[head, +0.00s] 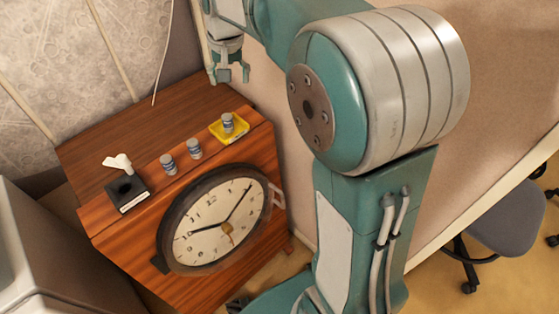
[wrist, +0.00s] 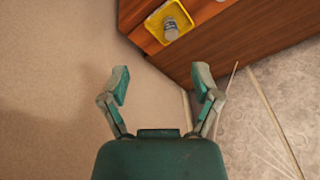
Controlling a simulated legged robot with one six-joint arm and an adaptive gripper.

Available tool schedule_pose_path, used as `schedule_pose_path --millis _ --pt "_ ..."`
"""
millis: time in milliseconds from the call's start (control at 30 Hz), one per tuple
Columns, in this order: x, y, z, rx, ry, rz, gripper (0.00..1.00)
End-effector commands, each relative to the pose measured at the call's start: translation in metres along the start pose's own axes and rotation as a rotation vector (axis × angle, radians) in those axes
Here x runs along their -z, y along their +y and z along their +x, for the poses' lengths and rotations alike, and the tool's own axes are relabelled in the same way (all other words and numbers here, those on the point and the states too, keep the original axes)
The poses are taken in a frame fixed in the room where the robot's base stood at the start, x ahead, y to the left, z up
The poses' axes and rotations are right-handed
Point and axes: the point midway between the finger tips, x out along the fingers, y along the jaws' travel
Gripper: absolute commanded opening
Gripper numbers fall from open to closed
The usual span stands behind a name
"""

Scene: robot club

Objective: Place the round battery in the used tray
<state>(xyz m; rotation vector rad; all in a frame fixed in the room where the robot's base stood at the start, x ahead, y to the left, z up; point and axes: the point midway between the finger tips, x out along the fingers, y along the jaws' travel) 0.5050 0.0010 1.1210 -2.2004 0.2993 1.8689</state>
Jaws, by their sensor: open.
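A grey cylindrical battery (head: 228,122) with a blue band stands in a small yellow tray (head: 242,135) on top of the wooden cabinet. In the wrist view the same battery (wrist: 171,29) and yellow tray (wrist: 187,17) are near the top. Two similar cylinders, one nearer the tray (head: 194,149) and one farther left (head: 168,164), stand on the wood. A black box (head: 127,193) with an unreadable white label is at the left. No writing marks either container as the used one. My gripper (head: 229,76) is open and empty, above and behind the cabinet's right end; its spread fingers show in the wrist view (wrist: 161,80).
A white object (head: 117,162) lies by the black box. A large round clock (head: 215,219) is on the cabinet front. The back of the cabinet top (head: 160,117) is clear. Walls stand close behind and to the right.

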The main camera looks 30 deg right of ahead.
Motion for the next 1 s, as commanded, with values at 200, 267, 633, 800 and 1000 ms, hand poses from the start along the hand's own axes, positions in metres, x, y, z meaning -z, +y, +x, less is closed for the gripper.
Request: schedule_pose_path --millis 200,267,633,800,1000 --pt "-0.052 0.017 -0.030 0.021 0.071 -0.067 0.80" --pt "-0.066 0.022 -0.036 0.026 0.090 -0.086 0.80" --pt "-0.158 0.051 -0.049 0.046 0.209 -0.201 0.80" --pt "-0.199 0.065 -0.042 0.051 0.264 -0.252 0.80" --pt "-0.233 0.076 -0.029 0.053 0.314 -0.300 0.80"
